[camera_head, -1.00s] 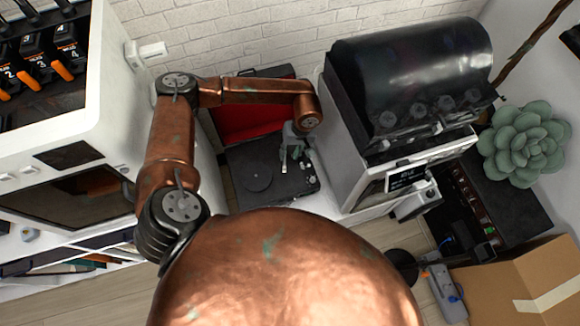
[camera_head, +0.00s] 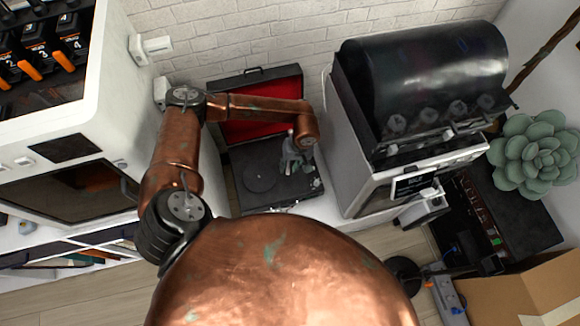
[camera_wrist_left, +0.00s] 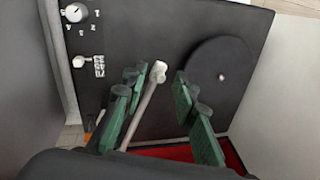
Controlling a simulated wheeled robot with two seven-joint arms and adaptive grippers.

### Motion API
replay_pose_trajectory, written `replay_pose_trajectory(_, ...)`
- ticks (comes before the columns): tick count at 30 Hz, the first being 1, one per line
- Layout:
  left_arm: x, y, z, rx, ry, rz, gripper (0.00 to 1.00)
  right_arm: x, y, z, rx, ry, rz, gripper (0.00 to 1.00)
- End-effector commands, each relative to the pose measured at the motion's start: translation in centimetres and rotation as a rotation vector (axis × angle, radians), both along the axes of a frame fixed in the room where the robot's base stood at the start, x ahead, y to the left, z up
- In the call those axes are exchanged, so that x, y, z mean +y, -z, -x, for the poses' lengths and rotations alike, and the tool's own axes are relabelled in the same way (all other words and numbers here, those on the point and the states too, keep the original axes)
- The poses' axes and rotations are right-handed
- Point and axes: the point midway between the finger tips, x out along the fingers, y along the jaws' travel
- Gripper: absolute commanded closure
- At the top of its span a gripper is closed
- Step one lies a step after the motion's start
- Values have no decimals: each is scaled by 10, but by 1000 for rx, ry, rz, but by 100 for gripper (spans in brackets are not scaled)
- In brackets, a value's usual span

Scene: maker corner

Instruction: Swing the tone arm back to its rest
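The record player is an open black case (camera_head: 235,198) with a red-lined lid, between two white machines in the head view. Its dark round platter (camera_head: 260,172) is bare; the platter also shows in the left wrist view (camera_wrist_left: 222,68). The pale, thin tone arm (camera_wrist_left: 147,102) lies left of the platter in the wrist view. My left gripper (camera_wrist_left: 158,82) is open above the deck, with green-padded fingers on either side of the tone arm. The tone arm is closer to the left-hand finger; I cannot tell whether they touch. My right gripper is not in view.
A white machine with a black domed top (camera_head: 425,75) stands close right of the player. A white oven-like cabinet (camera_head: 110,65) stands left. Knobs (camera_wrist_left: 75,13) sit at the deck's corner. The raised lid (camera_head: 265,85) stands at the back.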

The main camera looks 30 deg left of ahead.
Motion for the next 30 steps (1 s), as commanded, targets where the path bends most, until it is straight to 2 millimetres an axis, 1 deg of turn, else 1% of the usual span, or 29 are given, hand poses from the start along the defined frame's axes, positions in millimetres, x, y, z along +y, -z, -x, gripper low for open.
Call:
replay_pose_trajectory(3,0,-1,0,0,0,0,75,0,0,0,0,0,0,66)
replay_pose_trajectory(14,0,-1,0,0,1,0,100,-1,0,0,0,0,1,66)
replay_pose_trajectory(30,-1,-1,0,0,1,1,100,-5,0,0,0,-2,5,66)
